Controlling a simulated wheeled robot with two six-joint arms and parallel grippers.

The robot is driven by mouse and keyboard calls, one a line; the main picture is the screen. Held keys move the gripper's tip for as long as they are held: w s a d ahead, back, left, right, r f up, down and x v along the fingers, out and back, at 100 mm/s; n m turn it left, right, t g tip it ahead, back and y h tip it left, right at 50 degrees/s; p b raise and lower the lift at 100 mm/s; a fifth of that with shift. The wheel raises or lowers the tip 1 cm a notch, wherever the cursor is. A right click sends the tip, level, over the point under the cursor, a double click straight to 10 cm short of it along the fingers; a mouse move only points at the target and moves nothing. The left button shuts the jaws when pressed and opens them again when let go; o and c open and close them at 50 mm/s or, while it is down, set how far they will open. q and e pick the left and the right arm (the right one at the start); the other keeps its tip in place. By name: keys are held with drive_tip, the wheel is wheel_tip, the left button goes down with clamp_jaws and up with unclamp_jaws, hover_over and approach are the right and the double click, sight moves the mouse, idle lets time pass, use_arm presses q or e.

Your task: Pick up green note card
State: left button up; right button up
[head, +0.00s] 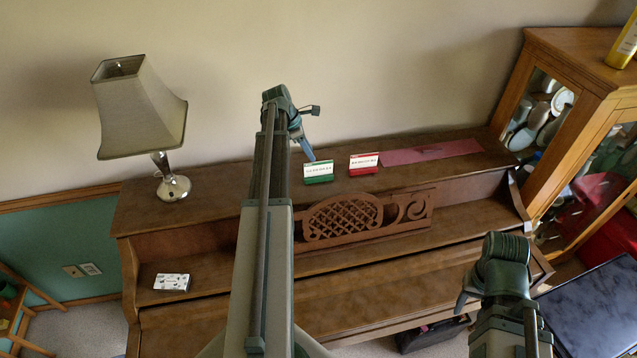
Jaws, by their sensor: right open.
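The green note card (318,172), white above with dark print and green below, stands on top of the upright piano (230,190), left of a similar red and white card (364,164). My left gripper (309,152) is at the green card's upper left edge, its blue-grey finger pointing down towards it. Only one finger shows clearly, so I cannot tell whether it is open or touches the card. My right gripper (465,298) is open at the lower right, in front of the piano and far from the card.
A table lamp (173,186) stands on the piano's left end. A dark red cloth strip (430,152) lies on the right of the top. A small patterned box (172,282) lies on the lower ledge. A glass-door cabinet (560,75) stands at the right.

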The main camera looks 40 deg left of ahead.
sight(318, 164)
use_arm(q)
drive_tip(key=shift+b+x, duration=0.4)
drive_tip(key=shift+x, duration=0.65)
use_arm(e)
drive_tip(key=shift+f, duration=0.9)
use_arm(q)
drive_tip(key=b+x, duration=0.4)
drive_tip(key=x, duration=0.1)
drive_tip(key=shift+d+b, duration=0.3)
drive_tip(key=shift+b, duration=0.1)
use_arm(e)
wheel_tip(318, 164, down, 5)
drive_tip(key=shift+r, duration=0.2)
use_arm(q)
drive_tip(key=shift+r, duration=0.1)
drive_tip(key=shift+f, duration=0.3)
use_arm(e)
drive_tip(key=shift+f, duration=0.25)
use_arm(q)
clamp_jaws()
